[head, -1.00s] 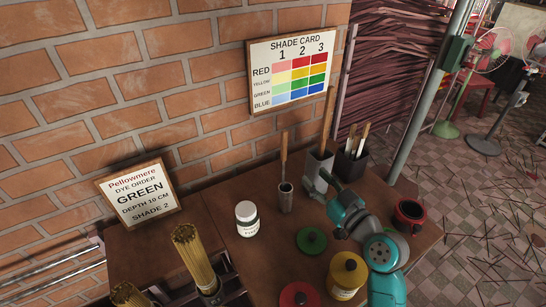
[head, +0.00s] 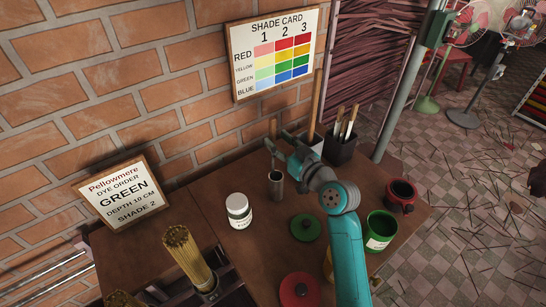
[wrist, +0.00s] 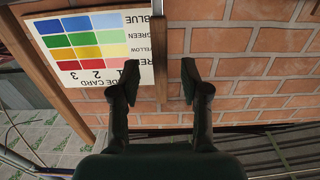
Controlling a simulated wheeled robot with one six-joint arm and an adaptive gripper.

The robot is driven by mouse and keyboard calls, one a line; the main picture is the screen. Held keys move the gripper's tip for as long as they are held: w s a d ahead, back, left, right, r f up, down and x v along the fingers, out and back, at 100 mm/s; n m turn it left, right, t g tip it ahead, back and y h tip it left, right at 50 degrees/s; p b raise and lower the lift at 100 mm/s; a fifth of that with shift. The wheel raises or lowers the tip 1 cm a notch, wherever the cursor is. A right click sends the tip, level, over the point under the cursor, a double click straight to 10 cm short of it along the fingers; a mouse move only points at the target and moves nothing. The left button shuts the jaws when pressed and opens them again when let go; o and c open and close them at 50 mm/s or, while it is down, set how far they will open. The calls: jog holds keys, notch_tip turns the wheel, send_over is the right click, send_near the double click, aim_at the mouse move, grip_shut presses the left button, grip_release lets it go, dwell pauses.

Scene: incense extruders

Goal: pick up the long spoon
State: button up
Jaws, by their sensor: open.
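A slim wooden handle (head: 273,129) stands upright out of a narrow grey metal cylinder (head: 276,187) on the table; what is at its lower end is hidden inside. A taller wooden stick (head: 316,102) stands behind, to the right. I cannot tell for certain which is the long spoon. My gripper (head: 276,146) is open beside the slim handle, above the cylinder. In the upside-down wrist view, my open gripper (wrist: 158,72) has the slim handle (wrist: 159,55) between its fingers, with gaps on both sides. The taller stick (wrist: 52,75) is at the left there.
A white jar (head: 239,211) stands left of the cylinder. A dark holder with brushes (head: 341,150) is behind my arm. Green lid (head: 306,227), red lid (head: 300,291), green pot (head: 380,231) and dark red pot (head: 401,195) are in front and right. Incense sticks (head: 187,255) stand front left.

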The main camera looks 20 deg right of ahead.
jog(key=shift+x, duration=1.4)
jog(key=shift+c, duration=0.3)
grip_shut()
